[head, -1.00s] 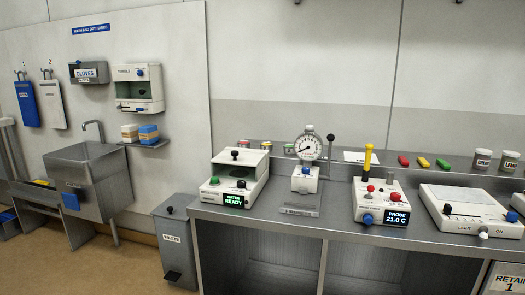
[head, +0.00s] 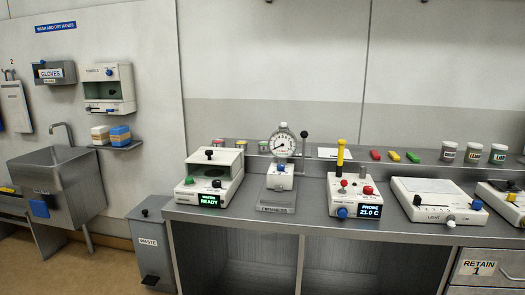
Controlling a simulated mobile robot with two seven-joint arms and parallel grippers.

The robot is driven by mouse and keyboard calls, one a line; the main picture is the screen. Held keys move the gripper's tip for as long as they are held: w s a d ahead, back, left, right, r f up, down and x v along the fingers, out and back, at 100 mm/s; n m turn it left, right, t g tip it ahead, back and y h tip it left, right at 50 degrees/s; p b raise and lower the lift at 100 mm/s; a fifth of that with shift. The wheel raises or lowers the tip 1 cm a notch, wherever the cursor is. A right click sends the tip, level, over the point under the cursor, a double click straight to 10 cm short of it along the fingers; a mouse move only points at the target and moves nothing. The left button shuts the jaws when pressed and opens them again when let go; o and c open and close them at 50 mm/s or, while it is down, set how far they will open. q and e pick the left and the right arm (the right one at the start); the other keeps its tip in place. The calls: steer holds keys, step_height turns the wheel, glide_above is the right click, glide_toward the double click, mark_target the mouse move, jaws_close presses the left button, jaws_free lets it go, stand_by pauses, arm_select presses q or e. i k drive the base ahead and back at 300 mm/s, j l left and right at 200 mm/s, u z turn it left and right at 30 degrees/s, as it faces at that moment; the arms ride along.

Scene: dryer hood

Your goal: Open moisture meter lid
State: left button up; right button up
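The moisture meter (head: 205,192) stands at the left end of the grey bench. It is a white box with a lit green display (head: 209,200) that reads "READY", and green and black knobs on its front. Its lid (head: 214,157) is the raised top part with a small black knob (head: 209,153). Neither of my grippers shows in the head view.
A firmness gauge (head: 280,165) stands right of the meter, then a probe unit (head: 354,198) and a light box (head: 437,200). A waste bin (head: 152,240) stands left of the bench (head: 240,214). A sink (head: 62,180) is at far left.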

mark_target(232, 159)
steer(key=i+j+z, duration=0.1)
steer(key=i+j, duration=0.15)
steer(key=i+j+z, duration=0.1)
steer(key=j, duration=0.35)
steer(key=i+j, duration=0.3)
steer(key=i+j+z, duration=0.15)
steer(key=j, duration=0.35)
steer(key=i+j+z, duration=0.1)
steer(key=i+j, duration=0.15)
steer(key=j, duration=0.15)
